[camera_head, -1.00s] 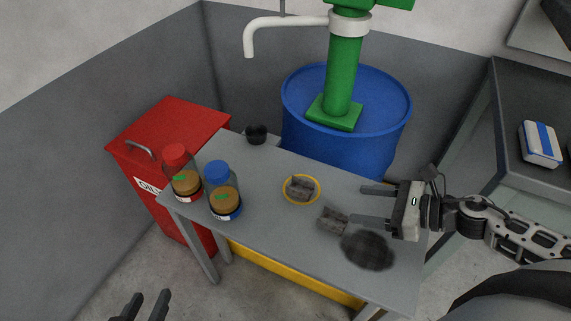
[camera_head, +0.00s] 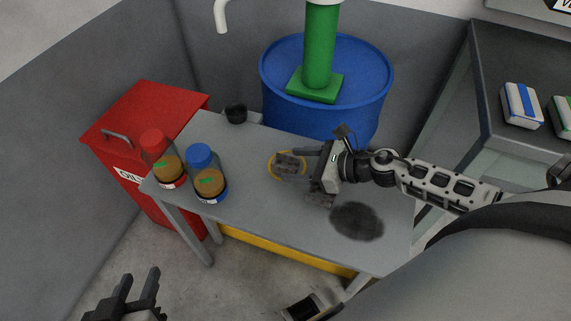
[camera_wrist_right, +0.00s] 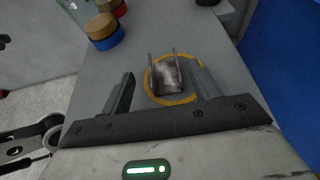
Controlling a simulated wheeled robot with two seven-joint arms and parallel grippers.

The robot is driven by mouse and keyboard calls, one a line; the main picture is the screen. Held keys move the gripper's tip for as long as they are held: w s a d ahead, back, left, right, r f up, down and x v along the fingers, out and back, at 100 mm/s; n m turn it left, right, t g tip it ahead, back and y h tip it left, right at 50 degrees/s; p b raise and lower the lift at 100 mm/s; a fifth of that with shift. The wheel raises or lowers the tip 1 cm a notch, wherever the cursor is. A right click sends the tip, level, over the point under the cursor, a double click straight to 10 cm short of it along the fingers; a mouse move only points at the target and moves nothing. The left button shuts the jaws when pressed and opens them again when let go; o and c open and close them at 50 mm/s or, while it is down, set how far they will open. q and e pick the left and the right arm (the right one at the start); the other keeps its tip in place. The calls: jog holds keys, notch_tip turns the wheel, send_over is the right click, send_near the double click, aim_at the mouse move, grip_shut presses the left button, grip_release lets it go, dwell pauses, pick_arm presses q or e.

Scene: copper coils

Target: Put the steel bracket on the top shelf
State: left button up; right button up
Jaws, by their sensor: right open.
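A grey steel bracket (camera_head: 287,162) lies inside a yellow ring on the grey table (camera_head: 235,225). In the right wrist view it is a U-shaped piece (camera_wrist_right: 166,76) with upright sides. My right gripper (camera_head: 292,164) is open, its fingers pointing left over the ring; in its wrist view the fingers (camera_wrist_right: 162,82) stand apart on either side of the bracket, gripping nothing. My left gripper (camera_head: 139,279) is open and empty at the lower left, away from the table.
A grey shelf unit (camera_head: 477,105) stands at the right, with a blue-and-white pack (camera_head: 522,105) on its upper surface. Red-capped (camera_head: 160,158) and blue-capped (camera_head: 206,173) jars stand on the table's left. A blue drum (camera_head: 275,85) stands behind.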

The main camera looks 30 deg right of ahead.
aim_at(283, 160)
jog(key=x, duration=0.4)
jog(key=shift+w+d, duration=0.15)
jog(key=shift+w, duration=0.15)
jog(key=shift+r, duration=0.1)
jog(key=c, duration=1.1)
jog(key=shift+c, duration=0.3)
jog(key=shift+r, duration=0.15)
